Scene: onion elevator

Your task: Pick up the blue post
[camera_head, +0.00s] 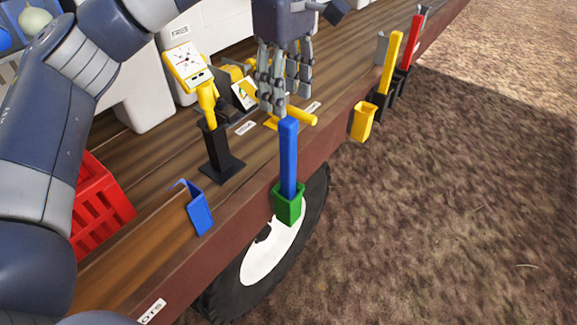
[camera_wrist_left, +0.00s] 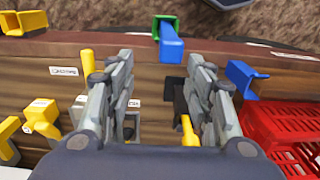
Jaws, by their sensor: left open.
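The blue post (camera_head: 288,158) stands upright in a green holder (camera_head: 289,204) on the front edge of the wooden deck. In the left wrist view the blue post (camera_wrist_left: 171,46) and green holder (camera_wrist_left: 163,24) are beyond the fingertips, near the top middle. My left gripper (camera_head: 285,105) points down just above and behind the post's top, open, with nothing between its fingers. In the left wrist view its two fingers (camera_wrist_left: 166,68) are spread apart. My right gripper is not seen.
An empty blue holder (camera_head: 200,210) and a red crate (camera_head: 97,207) are to the left. A yellow gauge on a black stand (camera_head: 218,158) is behind. An empty yellow holder (camera_head: 361,121) and yellow (camera_head: 391,60) and red (camera_head: 412,42) posts are to the right. A wheel (camera_head: 268,255) is below.

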